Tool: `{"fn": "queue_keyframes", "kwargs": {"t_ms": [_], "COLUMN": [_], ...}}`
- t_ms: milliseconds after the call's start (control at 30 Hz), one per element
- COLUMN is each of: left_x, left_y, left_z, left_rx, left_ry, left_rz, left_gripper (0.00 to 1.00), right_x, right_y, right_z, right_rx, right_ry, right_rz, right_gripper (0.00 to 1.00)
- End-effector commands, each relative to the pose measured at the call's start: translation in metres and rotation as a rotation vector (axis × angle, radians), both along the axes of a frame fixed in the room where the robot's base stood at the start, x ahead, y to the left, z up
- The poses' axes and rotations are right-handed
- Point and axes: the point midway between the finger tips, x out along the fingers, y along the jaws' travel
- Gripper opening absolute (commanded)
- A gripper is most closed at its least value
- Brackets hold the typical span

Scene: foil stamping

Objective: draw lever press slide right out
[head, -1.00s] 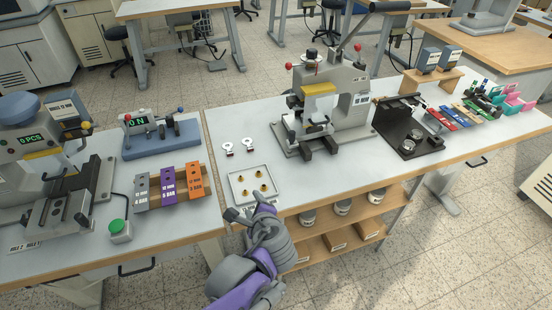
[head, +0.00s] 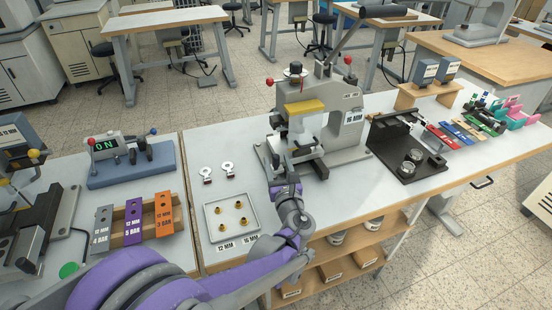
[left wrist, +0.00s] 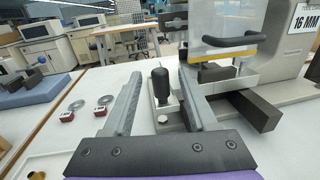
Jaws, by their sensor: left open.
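The lever press (head: 340,115) stands on the middle table, with a yellow-edged clear guard at its front and a "16 MM" label. In the left wrist view, a black upright knob (left wrist: 160,86) stands on a light metal plate of the press slide (left wrist: 168,112). My left gripper (head: 278,168) is at the press's front left; it also shows in the left wrist view (left wrist: 160,72). Its fingers are open, one on each side of the knob, with gaps visible on both sides. In the head view my arm hides the knob. My right gripper is out of view.
A dark block (left wrist: 255,108) juts out right of the fingers. A tray of brass parts (head: 232,217) and two ring tags (head: 217,171) lie left of the press. A black fixture (head: 408,150) stands to its right. The guard (left wrist: 222,35) hangs close above right.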

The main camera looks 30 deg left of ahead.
Motion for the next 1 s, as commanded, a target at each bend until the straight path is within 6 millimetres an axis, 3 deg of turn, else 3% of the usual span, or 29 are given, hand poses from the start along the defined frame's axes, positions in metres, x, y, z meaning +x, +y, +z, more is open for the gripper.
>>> {"fn": "queue_keyframes", "kwargs": {"t_ms": [200, 533, 833, 1000], "left_x": [0.016, 0.018, 0.018, 0.018], "left_y": [0.014, 0.015, 0.015, 0.015], "left_z": [0.000, 0.000, 0.000, 0.000], "left_rx": [-0.002, -0.002, -0.002, -0.002], "left_ry": [-0.001, -0.001, -0.001, -0.001], "left_rz": [0.001, 0.000, 0.000, 0.000], "left_gripper": [0.58, 0.56, 0.02, 0.00], "right_x": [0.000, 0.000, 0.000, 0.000], "right_y": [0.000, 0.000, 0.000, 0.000], "right_z": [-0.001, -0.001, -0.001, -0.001], "right_rx": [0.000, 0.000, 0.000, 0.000], "right_ry": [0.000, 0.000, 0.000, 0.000], "right_rz": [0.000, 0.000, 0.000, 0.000], "right_gripper": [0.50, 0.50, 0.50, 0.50]}}
